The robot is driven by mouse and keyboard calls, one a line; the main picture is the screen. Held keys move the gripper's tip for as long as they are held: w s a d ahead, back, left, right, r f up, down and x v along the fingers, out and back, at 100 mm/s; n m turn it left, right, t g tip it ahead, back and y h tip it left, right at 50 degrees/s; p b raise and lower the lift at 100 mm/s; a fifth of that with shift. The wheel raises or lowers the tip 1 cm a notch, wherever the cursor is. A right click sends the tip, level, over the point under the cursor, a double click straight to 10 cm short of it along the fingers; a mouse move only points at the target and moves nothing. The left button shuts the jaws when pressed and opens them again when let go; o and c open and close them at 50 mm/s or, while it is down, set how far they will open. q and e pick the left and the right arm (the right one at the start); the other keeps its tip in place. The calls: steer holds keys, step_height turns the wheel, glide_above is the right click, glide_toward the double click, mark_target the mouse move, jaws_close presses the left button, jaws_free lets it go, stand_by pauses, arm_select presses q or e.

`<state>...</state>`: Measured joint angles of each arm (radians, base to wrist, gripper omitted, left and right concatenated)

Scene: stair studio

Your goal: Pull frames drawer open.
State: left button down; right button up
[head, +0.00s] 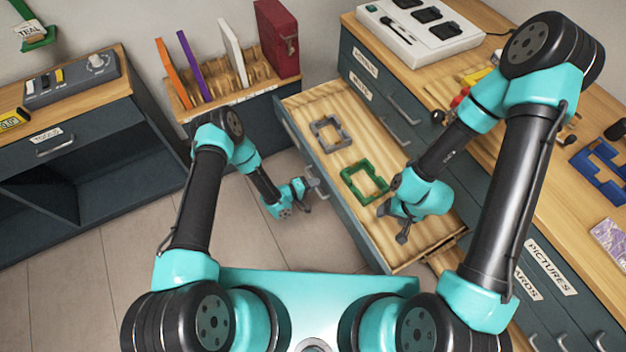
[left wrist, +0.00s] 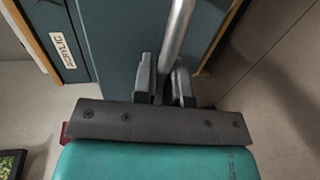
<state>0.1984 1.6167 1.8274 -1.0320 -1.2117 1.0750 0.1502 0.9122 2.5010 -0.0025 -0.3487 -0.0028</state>
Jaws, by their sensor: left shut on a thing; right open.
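The open drawer (head: 360,122) extends from the right-hand cabinet, with a wooden inside and a dark front. It holds a grey frame (head: 330,133) and a green frame (head: 364,184). My left gripper (head: 303,188) is at the outer side of the drawer front, shut on its metal handle. In the left wrist view the handle (left wrist: 179,28) runs between the fingers of the left gripper (left wrist: 165,85). My right gripper (head: 393,225) is open and empty over the drawer, near the green frame. Any label on this drawer's front is hidden.
The right cabinet has closed drawers labelled MATS (head: 360,87) and PICTURES (head: 551,268). A rack (head: 227,85) with coloured panels and a red box (head: 277,40) stands behind. A left bench (head: 60,120) has open shelves. Floor (head: 120,235) is clear on the left.

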arm_select(q)
steer(key=shift+a, duration=0.15)
steer(key=c, duration=1.2)
jaws_free()
steer(key=v, duration=1.7)
steer(key=shift+s+a, duration=0.1)
steer(key=shift+s, duration=0.05)
